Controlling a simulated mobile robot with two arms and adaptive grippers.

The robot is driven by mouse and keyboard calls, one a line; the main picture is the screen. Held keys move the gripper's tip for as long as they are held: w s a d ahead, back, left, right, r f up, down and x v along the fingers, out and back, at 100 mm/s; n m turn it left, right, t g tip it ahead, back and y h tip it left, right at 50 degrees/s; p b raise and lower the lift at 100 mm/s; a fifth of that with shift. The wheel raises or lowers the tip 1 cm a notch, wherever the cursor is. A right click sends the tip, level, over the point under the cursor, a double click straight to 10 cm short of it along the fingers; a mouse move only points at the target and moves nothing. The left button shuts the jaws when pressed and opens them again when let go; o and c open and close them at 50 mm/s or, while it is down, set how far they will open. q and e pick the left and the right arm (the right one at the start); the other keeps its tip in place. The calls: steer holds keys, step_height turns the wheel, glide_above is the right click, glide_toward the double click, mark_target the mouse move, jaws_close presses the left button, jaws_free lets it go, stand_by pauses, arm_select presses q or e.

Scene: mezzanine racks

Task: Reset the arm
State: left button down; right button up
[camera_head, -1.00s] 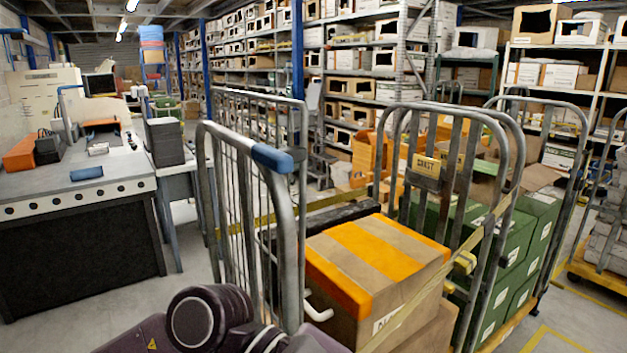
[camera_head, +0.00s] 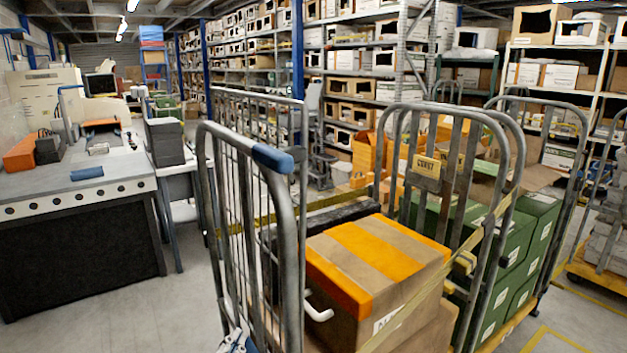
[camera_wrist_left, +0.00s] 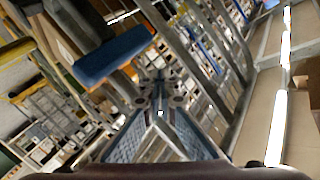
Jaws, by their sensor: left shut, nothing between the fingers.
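My left gripper (camera_head: 238,338) shows only in part at the bottom edge of the head view, low beside the bars of the near roll cage (camera_head: 285,240). In the left wrist view the gripper (camera_wrist_left: 161,98) has its fingertips together with nothing between them. The view there is tilted, with the cage's blue grip (camera_wrist_left: 115,55) and its bars close to the fingers. I cannot tell whether the fingers touch the bars. My right gripper is in neither view.
A box with orange tape (camera_head: 380,255) sits in the near cage. Green crates (camera_head: 525,235) fill another cage at the right. A grey workbench (camera_head: 85,185) stands at the left. Bare floor (camera_head: 130,315) lies between the bench and the near cage. Racks line the back.

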arm_select(q)
steer(key=s+a+f+n+g+y, duration=0.1)
steer(key=s+a+f+n+g, duration=0.15)
steer(key=s+f, duration=0.4)
steer(key=s+a+f+n+g+y, duration=0.1)
steer(key=s+a+f+n+g, duration=0.2)
steer(key=f, duration=0.6)
steer(key=s+a+f+n+g, duration=0.1)
steer(key=s+f+g, duration=0.35)
steer(key=s, duration=0.35)
steer(key=s+f+n+g, duration=0.1)
steer(key=s+f+g, duration=0.2)
steer(key=s+f, duration=0.7)
steer(key=f, duration=2.2)
steer(key=s+a+f+m+g, duration=0.1)
steer(key=s+a+f+g, duration=0.1)
steer(key=s+f, duration=1.3)
steer(key=shift+s+a+f, duration=0.15)
steer(key=shift+s+a, duration=0.35)
steer(key=shift+s, duration=0.4)
